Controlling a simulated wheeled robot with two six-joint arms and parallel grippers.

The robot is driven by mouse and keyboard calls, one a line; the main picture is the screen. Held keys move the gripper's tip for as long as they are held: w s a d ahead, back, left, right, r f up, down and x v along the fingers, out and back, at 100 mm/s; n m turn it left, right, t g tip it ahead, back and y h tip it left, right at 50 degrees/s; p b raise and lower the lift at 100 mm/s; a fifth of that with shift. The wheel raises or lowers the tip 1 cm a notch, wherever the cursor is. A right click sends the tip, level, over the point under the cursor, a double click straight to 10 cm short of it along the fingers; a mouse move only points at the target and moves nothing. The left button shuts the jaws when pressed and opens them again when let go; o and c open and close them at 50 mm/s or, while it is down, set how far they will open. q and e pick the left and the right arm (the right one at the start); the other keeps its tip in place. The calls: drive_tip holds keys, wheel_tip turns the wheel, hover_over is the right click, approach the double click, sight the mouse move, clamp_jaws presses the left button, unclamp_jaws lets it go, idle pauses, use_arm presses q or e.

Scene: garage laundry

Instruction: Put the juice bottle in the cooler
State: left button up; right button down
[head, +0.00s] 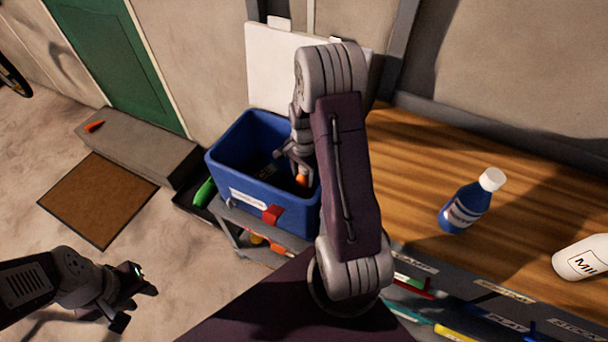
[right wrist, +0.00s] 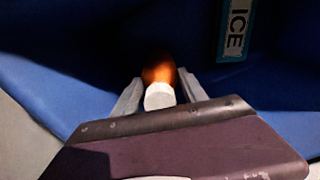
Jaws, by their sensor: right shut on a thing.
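The blue cooler (head: 222,170) stands open on a low shelf, its white lid (head: 270,75) raised behind it. My right gripper (head: 298,168) reaches down into the cooler. It is shut on the orange juice bottle (head: 302,181), of which only a small part shows. In the right wrist view the juice bottle's white cap (right wrist: 159,96) sits between the two fingers, with the orange body beyond it in the cooler's dark inside. Whether the bottle touches the floor of the cooler is hidden. My left gripper (head: 136,304) is open and empty, low at the left above the floor.
A blue bottle (head: 465,207) and a white milk bottle (head: 583,260) are on the wooden bench (head: 430,150) to the right. An ice pack (right wrist: 236,32) is inside the cooler. A concrete step (head: 135,145) and brown mat (head: 98,198) lie at left.

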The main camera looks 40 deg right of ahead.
drive_tip(key=shift+f, duration=0.15)
drive_tip(key=shift+f, duration=0.15)
drive_tip(key=c, duration=0.6)
unclamp_jaws()
wheel_tip(320, 180, up, 13)
drive_tip(key=p, duration=0.3)
drive_tip(key=shift+f, duration=0.1)
